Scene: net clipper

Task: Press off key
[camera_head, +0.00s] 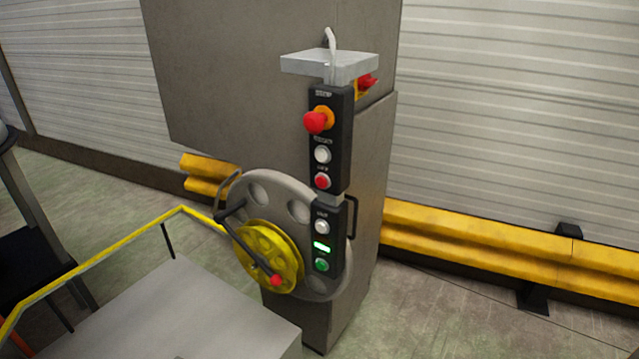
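A black control panel (343,139) stands upright at the centre of the head view, fixed before a grey machine column. From top to bottom it carries a red mushroom knob (317,122) on an orange base, a white button (322,155) and a red button (322,180). Its lower part has another white button (322,227), a lit green indicator (321,246) and a green button (321,265). The labels are too small to read, so I cannot tell which key is marked off. Neither of my grippers shows in this view.
A grey wheel with a yellow hub (268,254) and a red-tipped crank sits left of the panel. A small grey plate (329,65) juts out above it. A yellow rail (95,262) and a grey box (150,315) stand front left. Floor at right (450,320) is clear.

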